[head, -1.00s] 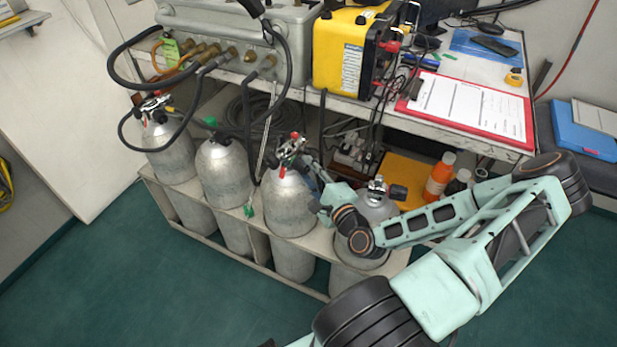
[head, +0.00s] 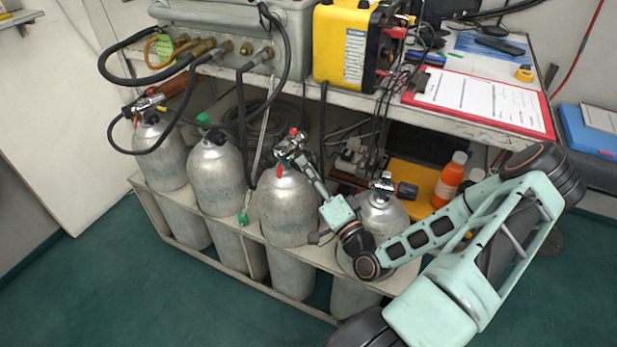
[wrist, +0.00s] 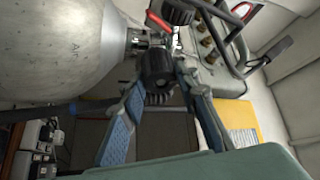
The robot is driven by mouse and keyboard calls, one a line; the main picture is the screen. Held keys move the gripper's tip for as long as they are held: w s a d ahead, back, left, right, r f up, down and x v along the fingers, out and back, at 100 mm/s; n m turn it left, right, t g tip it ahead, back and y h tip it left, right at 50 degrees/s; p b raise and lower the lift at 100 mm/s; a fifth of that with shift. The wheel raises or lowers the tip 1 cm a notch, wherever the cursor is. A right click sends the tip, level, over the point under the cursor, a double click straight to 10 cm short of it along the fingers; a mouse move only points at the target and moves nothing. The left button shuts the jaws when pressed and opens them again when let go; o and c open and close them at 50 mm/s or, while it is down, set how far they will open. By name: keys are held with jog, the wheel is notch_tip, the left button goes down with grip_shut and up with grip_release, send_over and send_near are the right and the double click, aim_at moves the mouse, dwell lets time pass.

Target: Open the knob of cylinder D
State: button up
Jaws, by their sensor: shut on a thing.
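Several grey cylinders stand in a rack; I can read no letter on them. My gripper (head: 303,163) is at the valve (head: 290,146) of the third cylinder from the left (head: 287,212) in the head view. In the wrist view my gripper (wrist: 166,82) has its fingers on either side of a black knob (wrist: 155,67) and is shut on it. The cylinder's pale body (wrist: 60,45) fills the upper left there. A red-tagged fitting (wrist: 158,21) sits just beyond the knob. The fingertips' exact contact is partly hidden.
The rightmost cylinder (head: 382,214) stands close to my forearm. Black hoses (head: 240,120) hang from the grey panel (head: 228,25) near the valves. The bench edge with a red clipboard (head: 480,101) is above my arm. An orange bottle (head: 448,182) stands behind it.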

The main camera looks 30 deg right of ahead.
jog(key=shift+f+n+y+b, duration=0.1)
jog(key=shift+n+y+b, duration=0.35)
jog(key=shift+n, duration=0.65)
jog(key=o, duration=1.1)
jog(key=shift+o, duration=0.2)
jog(key=v, duration=1.2)
jog(key=shift+o, duration=0.2)
jog(key=shift+w+f, duration=0.1)
